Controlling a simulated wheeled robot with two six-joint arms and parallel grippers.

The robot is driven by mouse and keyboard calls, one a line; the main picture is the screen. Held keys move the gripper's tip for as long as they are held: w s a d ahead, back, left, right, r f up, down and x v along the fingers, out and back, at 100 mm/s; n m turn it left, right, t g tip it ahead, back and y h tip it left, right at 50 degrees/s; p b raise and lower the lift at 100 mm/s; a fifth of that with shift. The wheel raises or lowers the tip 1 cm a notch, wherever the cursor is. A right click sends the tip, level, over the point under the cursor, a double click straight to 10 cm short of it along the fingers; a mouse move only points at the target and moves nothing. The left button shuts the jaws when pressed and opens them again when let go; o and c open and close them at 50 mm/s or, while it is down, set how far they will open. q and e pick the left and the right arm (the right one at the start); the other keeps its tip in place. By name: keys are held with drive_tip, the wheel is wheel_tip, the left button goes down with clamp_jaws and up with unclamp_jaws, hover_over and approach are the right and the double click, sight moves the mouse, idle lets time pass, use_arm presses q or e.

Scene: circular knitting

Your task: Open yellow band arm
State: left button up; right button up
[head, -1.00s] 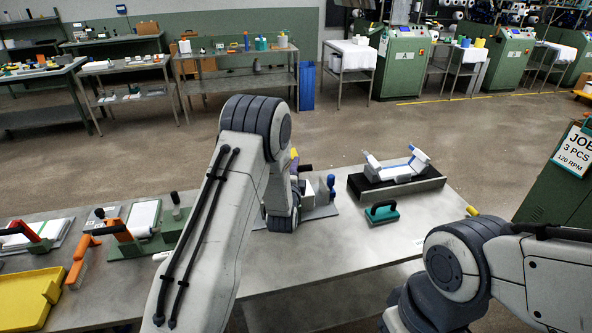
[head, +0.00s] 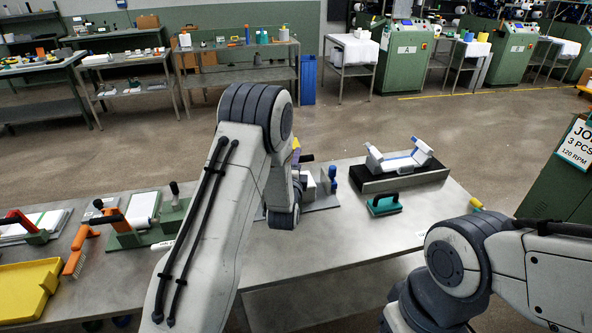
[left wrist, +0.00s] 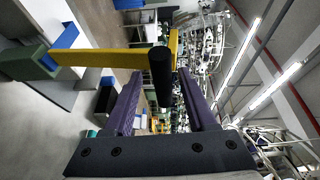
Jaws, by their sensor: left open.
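The yellow band arm (left wrist: 100,57) runs across the upper part of the left wrist view, from a green block at the left to a yellow upright piece. A black cylindrical handle (left wrist: 161,75) stands at its end. My left gripper (left wrist: 160,80) is open, with its two purple fingers on either side of the black handle. I cannot tell whether either finger touches it. In the head view my left arm hides most of the fixture, and only a small yellow bit (head: 296,143) shows beside it. My right arm is at the right, its gripper out of view.
A teal-handled tool (head: 384,204) and a black tray (head: 432,175) with a white-and-blue part are on the table right of my left arm. Green fixtures (head: 130,238), an orange brush (head: 82,245) and a yellow tray (head: 28,295) lie left. The table's front middle is clear.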

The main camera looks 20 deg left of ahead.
use_arm(q)
drive_tip(key=b+v, duration=0.3)
drive_tip(key=v, duration=0.7)
drive_tip(key=shift+w+d+f, duration=0.1)
drive_tip(key=s+d+f+n+g+h, duration=0.1)
drive_tip(key=s+d+n+g+h, duration=0.25)
drive_tip(key=d, duration=0.55)
drive_tip(key=s+d+f+n+g+h, duration=0.1)
drive_tip(key=s+d+g+h, duration=0.2)
drive_tip(key=s+d+g, duration=0.35)
drive_tip(key=s+d+r+n+g+y, duration=0.1)
drive_tip(key=s+n+g, duration=0.1)
drive_tip(key=s, duration=1)
drive_tip(key=s+d+r+n+g+y, duration=0.1)
drive_tip(key=s+g, duration=0.4)
drive_tip(key=s, duration=0.7)
drive_tip(key=shift+d+r+n, duration=0.2)
drive_tip(key=shift+r+n, duration=0.1)
drive_tip(key=shift+n, duration=0.15)
